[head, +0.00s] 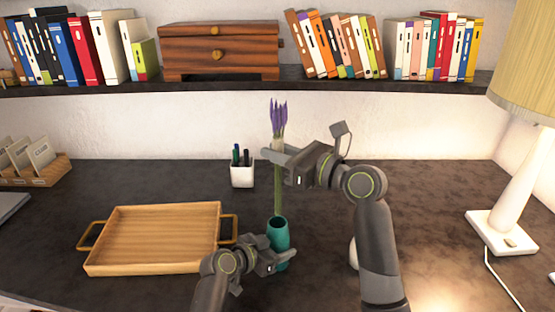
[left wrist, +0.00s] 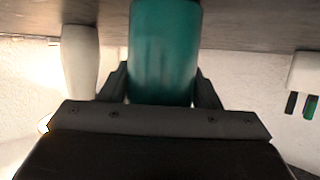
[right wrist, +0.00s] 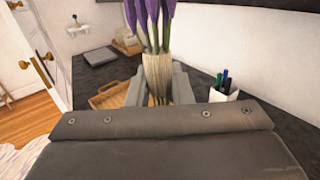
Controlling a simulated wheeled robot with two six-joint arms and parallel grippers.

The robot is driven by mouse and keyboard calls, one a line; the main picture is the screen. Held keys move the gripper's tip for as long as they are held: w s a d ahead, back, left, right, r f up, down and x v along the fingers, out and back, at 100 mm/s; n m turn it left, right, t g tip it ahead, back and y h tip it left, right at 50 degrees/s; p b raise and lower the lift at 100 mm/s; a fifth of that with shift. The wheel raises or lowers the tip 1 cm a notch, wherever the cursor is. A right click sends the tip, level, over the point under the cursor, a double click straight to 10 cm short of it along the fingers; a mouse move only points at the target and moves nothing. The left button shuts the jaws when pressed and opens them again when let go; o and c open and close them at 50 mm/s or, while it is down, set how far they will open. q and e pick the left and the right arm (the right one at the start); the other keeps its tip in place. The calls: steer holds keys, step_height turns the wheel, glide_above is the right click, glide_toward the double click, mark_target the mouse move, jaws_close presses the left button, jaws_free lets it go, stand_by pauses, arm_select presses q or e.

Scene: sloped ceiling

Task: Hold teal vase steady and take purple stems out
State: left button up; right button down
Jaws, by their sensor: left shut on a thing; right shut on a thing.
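The teal vase (head: 278,236) stands upright on the dark desk. My left gripper (head: 280,257) is shut around its body, and the vase also fills the jaws in the left wrist view (left wrist: 165,50). The purple stems (head: 279,118) are upright above the vase, with purple blooms on top and green stalks below. My right gripper (head: 279,152) is shut on them just below the blooms. In the right wrist view the purple stems (right wrist: 150,22) have a pale band between the fingers. The stalks reach down to the vase mouth; I cannot tell whether their ends are inside.
A wooden tray (head: 155,207) lies left of the vase. A white pen cup (head: 242,175) stands behind it. A white object (head: 353,252) is partly hidden by my right arm. A lamp (head: 505,240) stands at right. A shelf (head: 300,80) with books and a drawer box runs above.

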arm_select(q)
steer(key=o, duration=1.2)
steer(key=shift+s, duration=0.1)
steer(key=v, duration=1.2)
